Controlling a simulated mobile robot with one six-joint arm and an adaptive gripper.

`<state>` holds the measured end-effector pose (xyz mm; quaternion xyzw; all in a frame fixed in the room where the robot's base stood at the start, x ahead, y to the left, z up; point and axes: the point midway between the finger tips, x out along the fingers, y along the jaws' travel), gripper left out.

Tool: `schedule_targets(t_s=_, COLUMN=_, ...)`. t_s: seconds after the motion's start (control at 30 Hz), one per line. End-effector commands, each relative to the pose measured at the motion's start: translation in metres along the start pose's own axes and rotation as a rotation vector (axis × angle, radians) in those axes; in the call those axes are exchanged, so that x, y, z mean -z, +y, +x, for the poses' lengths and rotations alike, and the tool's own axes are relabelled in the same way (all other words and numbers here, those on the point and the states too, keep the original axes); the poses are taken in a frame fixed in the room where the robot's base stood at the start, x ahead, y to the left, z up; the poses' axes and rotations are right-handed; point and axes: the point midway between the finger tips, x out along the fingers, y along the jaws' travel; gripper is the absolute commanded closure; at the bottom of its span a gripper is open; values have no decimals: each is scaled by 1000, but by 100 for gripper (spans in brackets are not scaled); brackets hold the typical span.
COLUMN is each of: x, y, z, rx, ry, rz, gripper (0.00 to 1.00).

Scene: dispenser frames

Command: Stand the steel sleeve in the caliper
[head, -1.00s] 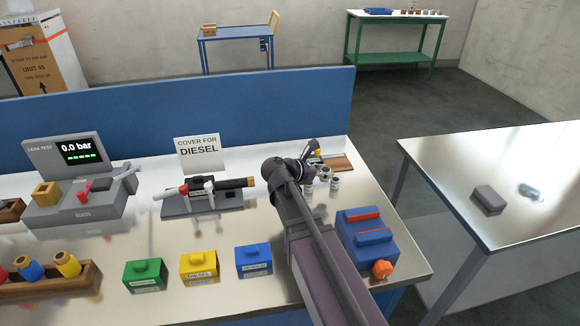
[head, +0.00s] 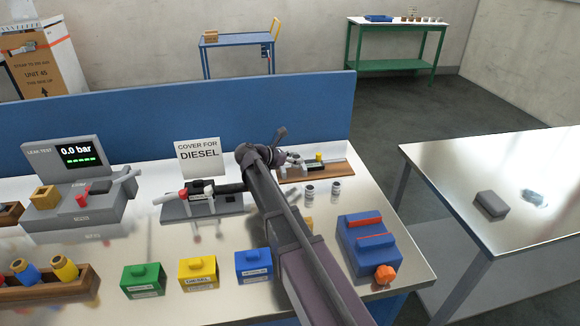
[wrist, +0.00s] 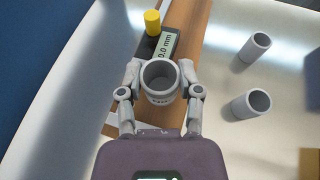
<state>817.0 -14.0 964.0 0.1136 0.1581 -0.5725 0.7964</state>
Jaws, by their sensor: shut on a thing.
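My gripper (wrist: 160,80) is shut on a grey metal sleeve (wrist: 160,97), one finger on each side. Its open mouth faces the wrist camera, and small dark marks on its side are not readable. The caliper, with a display (wrist: 168,48) reading 0.0 mm and a yellow knob (wrist: 152,22), lies on a wooden board just beyond the sleeve. The sleeve hides the near part of the caliper; I cannot tell whether they touch. In the head view my gripper (head: 286,157) is at the board's left part, and the yellow knob (head: 319,157) shows beyond it.
Two similar grey sleeves stand on the bench right of the board, one nearer (wrist: 250,103) and one farther (wrist: 255,47). A blue block with red strips (head: 366,240) and an orange knob (head: 384,274) are at the bench's right corner. A blue partition (head: 180,105) runs behind.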

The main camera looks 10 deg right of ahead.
Motion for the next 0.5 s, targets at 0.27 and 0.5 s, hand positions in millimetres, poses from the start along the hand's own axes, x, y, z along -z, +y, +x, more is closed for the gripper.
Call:
schedule_targets(t_s=0.27, x=0, y=0, z=0, rx=1, ry=0, rz=0, gripper=100)
schedule_targets(t_s=0.5, x=1, y=11, z=0, rx=1, ry=0, rz=0, gripper=100)
